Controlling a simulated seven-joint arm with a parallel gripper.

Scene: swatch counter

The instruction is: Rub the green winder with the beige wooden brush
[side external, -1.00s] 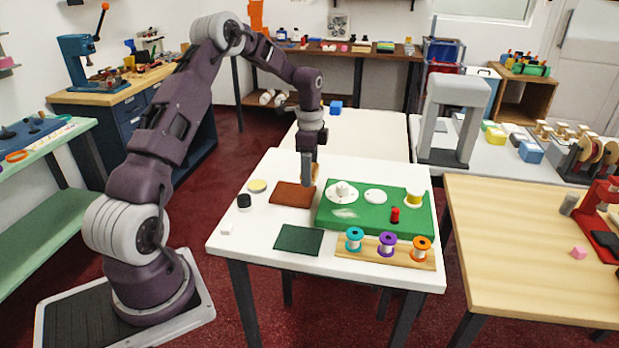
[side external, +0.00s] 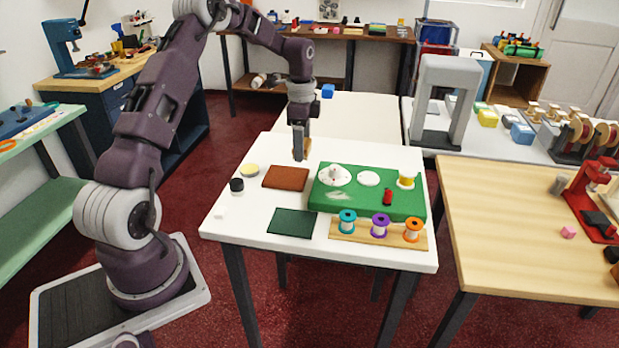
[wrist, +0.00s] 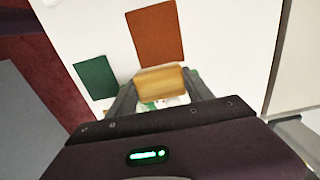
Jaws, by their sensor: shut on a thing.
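The green winder (side external: 340,207) is a flat green box on the white table, with two white discs, a yellow spool and a red handle on top. A whitish smudge marks its top near the front left. My gripper (side external: 300,152) is shut on the beige wooden brush (side external: 308,147), raised above the back of the table, behind the brown swatch and left of the winder. In the wrist view the brush (wrist: 160,79) sits between both fingers. Its underside is hidden. Small green and white patches show below it there, partly covered.
A brown swatch (side external: 286,178) and a dark green swatch (side external: 292,223) lie left of the winder. A wooden rack (side external: 345,234) with teal, purple and orange spools stands along its front. A black jar (side external: 237,185) and a yellowish disc (side external: 250,170) are at the left edge.

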